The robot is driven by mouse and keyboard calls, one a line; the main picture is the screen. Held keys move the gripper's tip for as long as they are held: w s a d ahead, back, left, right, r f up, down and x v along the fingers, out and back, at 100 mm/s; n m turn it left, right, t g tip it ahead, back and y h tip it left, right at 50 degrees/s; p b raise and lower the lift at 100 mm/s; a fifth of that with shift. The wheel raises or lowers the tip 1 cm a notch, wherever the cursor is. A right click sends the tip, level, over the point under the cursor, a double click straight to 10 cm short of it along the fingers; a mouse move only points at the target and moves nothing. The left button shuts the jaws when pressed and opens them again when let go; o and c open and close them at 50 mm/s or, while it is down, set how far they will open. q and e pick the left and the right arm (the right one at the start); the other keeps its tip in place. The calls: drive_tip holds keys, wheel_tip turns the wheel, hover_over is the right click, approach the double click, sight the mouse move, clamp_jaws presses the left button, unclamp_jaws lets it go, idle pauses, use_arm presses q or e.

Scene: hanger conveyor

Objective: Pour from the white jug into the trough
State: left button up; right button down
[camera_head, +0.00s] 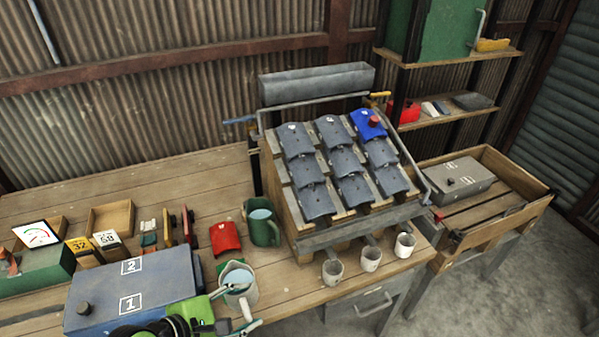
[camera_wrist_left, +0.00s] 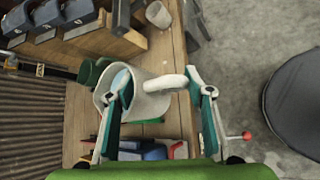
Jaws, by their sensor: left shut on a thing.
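The white jug (camera_head: 240,297) is near the front edge of the bench, with pale blue liquid showing in its mouth. My left gripper (camera_head: 235,305) is shut on it. In the left wrist view the jug (camera_wrist_left: 150,103) and its handle lie between the fingers (camera_wrist_left: 160,88); one finger overlaps the mouth. Whether the jug's base touches the bench is unclear. The long grey trough (camera_head: 317,83) is level along the top of the tile rack, farther back and right of the jug. My right gripper is in neither view.
A dark green jug (camera_head: 262,226) stands just behind the white jug. The wooden rack (camera_head: 283,190) with grey tiles and one blue tile lies towards the trough. Several mugs (camera_head: 332,267) stand along the rack's front. A blue-grey box (camera_head: 150,285) is on the left.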

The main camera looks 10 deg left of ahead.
use_arm(q)
drive_tip(key=shift+w+r, duration=0.3)
drive_tip(key=shift+r, duration=0.05)
wheel_tip(320, 180, up, 14)
drive_tip(key=w+m+g+h+b, duration=0.2)
drive_tip(key=m+h+b, duration=0.1)
drive_tip(key=m, duration=0.1)
drive_tip(key=shift+w+d+m+g+h+b, duration=0.3)
drive_tip(key=shift+d+m+g+b, duration=0.05)
drive_tip(key=shift+d+m+g, duration=0.05)
drive_tip(key=shift+s+f, duration=0.1)
drive_tip(key=shift+f, duration=0.05)
